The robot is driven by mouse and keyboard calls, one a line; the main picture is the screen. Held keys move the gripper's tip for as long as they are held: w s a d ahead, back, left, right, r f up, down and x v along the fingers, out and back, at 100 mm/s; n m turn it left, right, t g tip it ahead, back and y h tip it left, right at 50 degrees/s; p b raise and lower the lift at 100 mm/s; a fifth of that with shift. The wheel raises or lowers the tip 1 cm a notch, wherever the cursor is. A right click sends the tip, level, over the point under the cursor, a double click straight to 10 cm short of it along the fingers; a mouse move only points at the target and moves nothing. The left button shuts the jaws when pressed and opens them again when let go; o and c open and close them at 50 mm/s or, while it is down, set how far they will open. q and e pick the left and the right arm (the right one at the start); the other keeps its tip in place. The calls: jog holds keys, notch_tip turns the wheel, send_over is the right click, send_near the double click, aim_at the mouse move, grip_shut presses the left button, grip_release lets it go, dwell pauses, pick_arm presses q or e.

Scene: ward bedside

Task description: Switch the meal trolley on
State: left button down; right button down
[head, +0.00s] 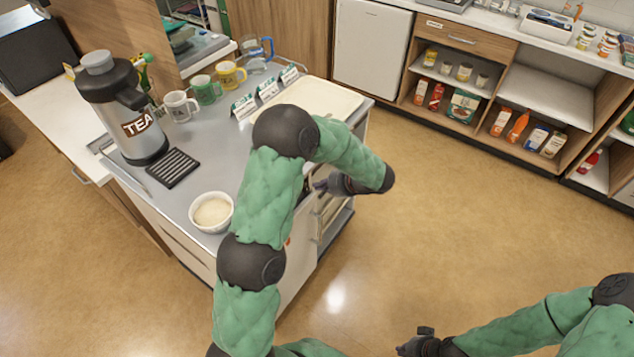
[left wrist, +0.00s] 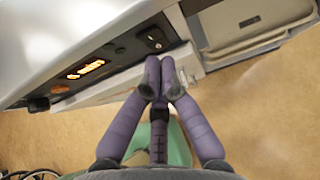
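The meal trolley (head: 236,141) stands at the left of the head view with a grey top. The left wrist view shows its dark control panel (left wrist: 110,62) on the side. The panel has a lit amber display (left wrist: 85,70), an orange-red button (left wrist: 60,89) and a black rocker-like switch (left wrist: 153,38). My left gripper (left wrist: 161,76) has its purple fingers drawn together, with nothing seen between them. Its tips are just below the switch in that picture; contact cannot be told. My right gripper (head: 420,341) is at the bottom, away from the trolley.
On the trolley are a tea urn (head: 121,112), a black drip grille (head: 172,168), mugs (head: 205,89), a bowl (head: 211,212), small cards (head: 267,89) and a cream tray (head: 318,97). Shelves (head: 540,95) and a white fridge (head: 370,46) stand behind. The floor at right is clear.

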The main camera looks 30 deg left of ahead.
pick_arm(q)
jog(key=p+v, duration=0.3)
jog(key=v, duration=0.8)
jog(key=shift+r, duration=0.3)
jog(key=shift+a, duration=0.1)
jog(key=s+d+f+n+h, duration=0.6)
jog(key=s+f+n, duration=0.4)
jog(key=s+f, duration=0.2)
jog(key=s+d+f+n+h, duration=0.7)
jog(key=s+f+n, duration=0.4)
jog(key=f, duration=0.4)
jog(key=shift+s+d+h, duration=0.3)
jog(key=shift+s+d, duration=0.25)
jog(key=shift+d, duration=0.15)
